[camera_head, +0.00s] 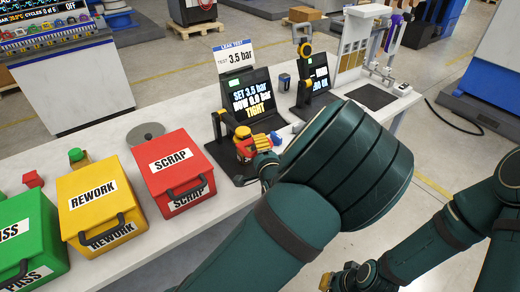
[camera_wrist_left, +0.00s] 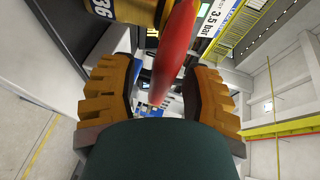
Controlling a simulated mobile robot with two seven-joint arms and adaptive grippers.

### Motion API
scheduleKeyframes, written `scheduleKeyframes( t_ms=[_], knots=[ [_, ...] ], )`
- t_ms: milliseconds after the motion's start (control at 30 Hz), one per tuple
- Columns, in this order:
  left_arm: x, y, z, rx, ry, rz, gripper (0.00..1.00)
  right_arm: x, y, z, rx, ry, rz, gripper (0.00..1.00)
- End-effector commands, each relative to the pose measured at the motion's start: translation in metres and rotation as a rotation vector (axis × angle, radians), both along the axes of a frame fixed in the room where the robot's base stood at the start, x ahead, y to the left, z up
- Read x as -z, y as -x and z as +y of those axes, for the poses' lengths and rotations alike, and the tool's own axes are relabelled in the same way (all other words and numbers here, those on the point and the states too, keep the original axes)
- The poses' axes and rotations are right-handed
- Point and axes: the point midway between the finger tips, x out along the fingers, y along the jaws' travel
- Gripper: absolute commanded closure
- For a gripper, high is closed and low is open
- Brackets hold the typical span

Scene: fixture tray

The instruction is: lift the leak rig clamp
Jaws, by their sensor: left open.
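The leak rig (camera_head: 222,140) stands on the bench, with a dark base and a screen reading "SET 3.5 bar, NOW 0.0 bar, TIGHT". The red clamp handle (camera_wrist_left: 176,55) shows large in the left wrist view, tapering down between the fingers of my left gripper (camera_wrist_left: 160,82). That gripper is open, with a finger on each side of the handle; whether either touches it, I cannot tell. In the head view, my left gripper (camera_head: 264,143) is at the rig's front, partly hidden by my arm. My right gripper (camera_head: 338,281) is low, off the bench; its jaw state is unclear.
A red SCRAP bin (camera_head: 172,142), a yellow REWORK bin (camera_head: 88,184) and a green PASS bin (camera_head: 22,208) stand left of the rig. A grey disc (camera_head: 147,131) lies behind the bins. A second screen stand (camera_head: 312,88) is to the right.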

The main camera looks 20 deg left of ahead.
Motion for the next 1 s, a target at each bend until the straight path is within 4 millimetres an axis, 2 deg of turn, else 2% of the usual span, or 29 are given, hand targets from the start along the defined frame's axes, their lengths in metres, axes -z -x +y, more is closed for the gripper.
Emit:
scheduleKeyframes(
  t_ms=[200,467,500,567,600,633,1000],
  knots=[
    [0.0026,-0.0117,0.0068,0.000,0.000,-0.001,0.52,0.0022,0.0008,0.0002,-0.002,0.000,0.002,1.00],
    [0.0026,-0.0123,0.0070,0.000,-0.001,0.000,0.52,0.0020,0.0008,0.0001,-0.002,0.000,0.002,1.00],
    [0.0026,-0.0123,0.0070,0.000,-0.001,0.000,0.56,0.0020,0.0008,0.0001,-0.002,0.000,0.002,1.00],
    [0.0026,-0.0122,0.0069,0.000,-0.001,0.000,0.78,0.0020,0.0008,0.0001,-0.002,0.000,0.002,1.00],
    [0.0026,-0.0122,0.0069,0.000,-0.001,0.000,0.92,0.0020,0.0008,0.0001,-0.002,0.000,0.002,1.00],
    [0.0026,-0.0122,0.0068,0.000,-0.001,0.000,1.00,0.0020,0.0008,0.0001,-0.001,0.000,0.002,1.00],
    [0.0024,-0.0119,0.0064,0.001,0.000,0.002,1.00,0.0014,0.0006,0.0001,-0.001,0.000,0.002,1.00]
  ],
)
